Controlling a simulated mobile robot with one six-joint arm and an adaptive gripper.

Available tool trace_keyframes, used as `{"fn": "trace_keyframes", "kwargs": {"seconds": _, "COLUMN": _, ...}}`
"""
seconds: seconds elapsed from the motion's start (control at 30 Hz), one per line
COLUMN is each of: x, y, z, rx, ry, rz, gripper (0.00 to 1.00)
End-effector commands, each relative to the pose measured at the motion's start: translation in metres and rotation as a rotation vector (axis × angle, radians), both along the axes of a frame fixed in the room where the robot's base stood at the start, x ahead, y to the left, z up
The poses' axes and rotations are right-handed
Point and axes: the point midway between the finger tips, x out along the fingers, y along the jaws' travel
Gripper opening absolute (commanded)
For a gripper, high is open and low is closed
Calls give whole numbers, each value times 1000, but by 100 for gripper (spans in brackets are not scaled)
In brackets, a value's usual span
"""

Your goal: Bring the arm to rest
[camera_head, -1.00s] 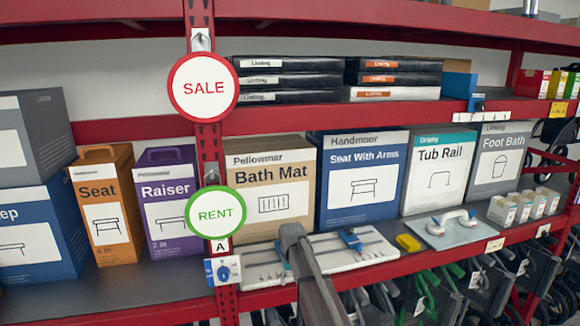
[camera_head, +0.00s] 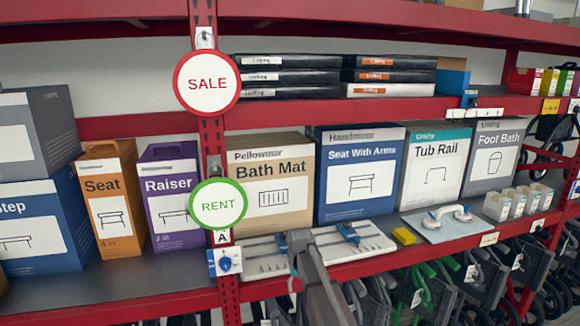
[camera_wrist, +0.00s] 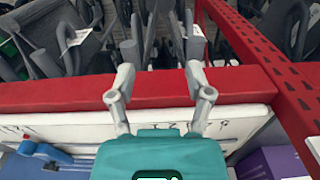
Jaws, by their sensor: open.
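My gripper (camera_wrist: 160,57) shows in the wrist view with a teal body and two grey fingers spread apart. It is open, and nothing shows between the fingers. The fingers reach across the red shelf edge (camera_wrist: 60,92), with dark wheeled gear beyond them. My grey arm (camera_head: 316,275) rises from the bottom of the head view, in front of the shelf edge and a white board (camera_head: 362,247) with blue clamps. I cannot make out the fingers in the head view.
A red upright (camera_head: 211,150) carries the SALE (camera_head: 207,84) and RENT (camera_head: 218,206) signs. Folded wheeled gear (camera_head: 440,295) stands below.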

Motion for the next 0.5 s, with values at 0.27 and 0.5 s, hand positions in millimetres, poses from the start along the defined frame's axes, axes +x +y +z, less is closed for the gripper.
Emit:
{"fn": "trace_keyframes", "kwargs": {"seconds": 0.27, "x": -49, "y": -35, "z": -13, "rx": 0, "ry": 0, "rz": -45, "gripper": 66}}
{"fn": "trace_keyframes", "kwargs": {"seconds": 0.5, "x": -125, "y": -80, "z": -31, "rx": 0, "ry": 0, "rz": -117, "gripper": 66}}
